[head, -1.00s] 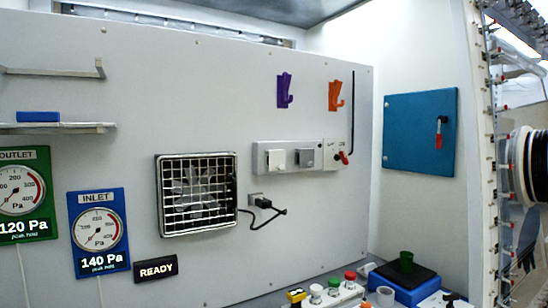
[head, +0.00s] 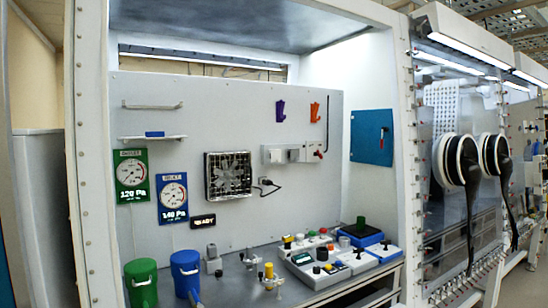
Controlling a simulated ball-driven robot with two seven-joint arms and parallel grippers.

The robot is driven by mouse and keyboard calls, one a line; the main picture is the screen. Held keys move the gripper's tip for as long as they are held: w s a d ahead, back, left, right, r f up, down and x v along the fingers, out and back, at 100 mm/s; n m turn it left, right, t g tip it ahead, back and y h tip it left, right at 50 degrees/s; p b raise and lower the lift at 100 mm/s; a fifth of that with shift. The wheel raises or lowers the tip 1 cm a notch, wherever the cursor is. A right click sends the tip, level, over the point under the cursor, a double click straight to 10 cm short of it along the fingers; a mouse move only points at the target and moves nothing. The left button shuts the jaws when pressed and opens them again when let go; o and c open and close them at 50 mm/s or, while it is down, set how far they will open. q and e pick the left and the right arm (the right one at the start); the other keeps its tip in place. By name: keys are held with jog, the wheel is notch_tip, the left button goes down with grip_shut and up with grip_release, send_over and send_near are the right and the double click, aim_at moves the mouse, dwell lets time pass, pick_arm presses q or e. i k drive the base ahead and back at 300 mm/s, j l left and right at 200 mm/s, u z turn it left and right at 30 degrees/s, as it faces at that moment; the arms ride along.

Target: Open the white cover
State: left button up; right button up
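A white square cover (head: 277,156) sits on the left part of a pale switch panel (head: 267,150) on the back wall. It looks closed, flat against the panel. A grey square cover (head: 294,155) is just to its right. A red-handled switch (head: 318,154) is at the panel's right end. Neither of my grippers shows in the head view.
A fan grille (head: 228,175) and a black plug (head: 265,182) are left of and below the panel. The worktop holds a control box (head: 318,264) and a blue tray (head: 361,232). Green (head: 141,283) and blue (head: 185,272) bins stand at front left. A frame post (head: 403,130) bounds the right.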

aim_at(276, 155)
jog(key=i+l, duration=0.9)
jog(key=i+l+u, duration=0.05)
